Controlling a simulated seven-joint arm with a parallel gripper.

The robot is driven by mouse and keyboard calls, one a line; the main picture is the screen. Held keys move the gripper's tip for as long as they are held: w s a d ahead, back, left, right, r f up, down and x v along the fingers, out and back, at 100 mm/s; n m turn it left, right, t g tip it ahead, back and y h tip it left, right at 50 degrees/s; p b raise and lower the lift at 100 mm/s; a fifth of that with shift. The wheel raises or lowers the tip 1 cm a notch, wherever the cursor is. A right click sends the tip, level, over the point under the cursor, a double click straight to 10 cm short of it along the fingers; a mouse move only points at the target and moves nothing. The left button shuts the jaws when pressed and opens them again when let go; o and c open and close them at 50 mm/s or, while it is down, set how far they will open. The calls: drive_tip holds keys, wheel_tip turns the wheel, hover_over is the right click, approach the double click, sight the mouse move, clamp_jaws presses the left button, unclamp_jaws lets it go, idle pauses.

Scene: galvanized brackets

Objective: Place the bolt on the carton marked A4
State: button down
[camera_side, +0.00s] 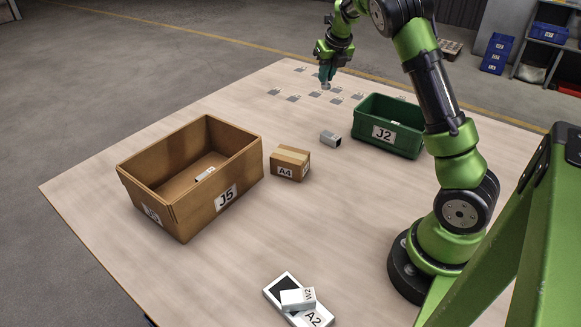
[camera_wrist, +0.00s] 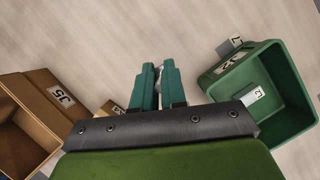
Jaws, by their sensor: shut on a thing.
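My gripper (camera_side: 326,82) is above the far part of the table, pointing down, with its teal fingers close together. In the wrist view my gripper (camera_wrist: 158,70) is shut on a small silvery piece, the bolt (camera_wrist: 159,72), which the fingers mostly hide. The carton marked A4 (camera_side: 290,163) is a small closed brown box with a tape strip on the table, right of the large brown box. Nothing is seen on its top. A corner of the A4 carton (camera_wrist: 110,107) shows in the wrist view, partly hidden by my gripper. My gripper is well apart from it.
A large open brown box marked J5 (camera_side: 225,196) holds a small labelled piece. A green bin marked J2 (camera_side: 383,133) stands right, with a labelled piece inside. A grey metal piece (camera_side: 331,139) lies between carton and bin. Flat grey squares (camera_side: 293,98) lie at the back; white A2 (camera_side: 318,318) at front.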

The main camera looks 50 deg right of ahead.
drive_tip(key=s+a+n+y, duration=0.1)
drive_tip(key=s+a+n, duration=0.25)
drive_tip(key=a, duration=0.45)
drive_tip(key=s+a+n+y, duration=0.25)
drive_tip(key=s+a, duration=0.25)
drive_tip(key=a, duration=0.3)
drive_tip(key=s+a+f+n, duration=0.1)
drive_tip(key=s+a+n, duration=0.4)
drive_tip(key=a, duration=0.1)
drive_tip(key=n+y, duration=0.2)
drive_tip(key=n, duration=0.2)
approach(282, 154)
drive_tip(key=shift+w+a+f+g, duration=0.15)
drive_tip(key=shift+w+a+g, duration=0.25)
drive_tip(key=shift+a, duration=0.4)
drive_tip(key=shift+w+f, duration=0.2)
drive_tip(key=shift+f, duration=0.65)
drive_tip(key=shift+w+f, duration=0.2)
drive_tip(key=shift+f, duration=0.7)
drive_tip(key=shift+f, duration=0.1)
drive_tip(key=c, duration=1.2)
unclamp_jaws()
drive_tip(key=shift+f, duration=0.1)
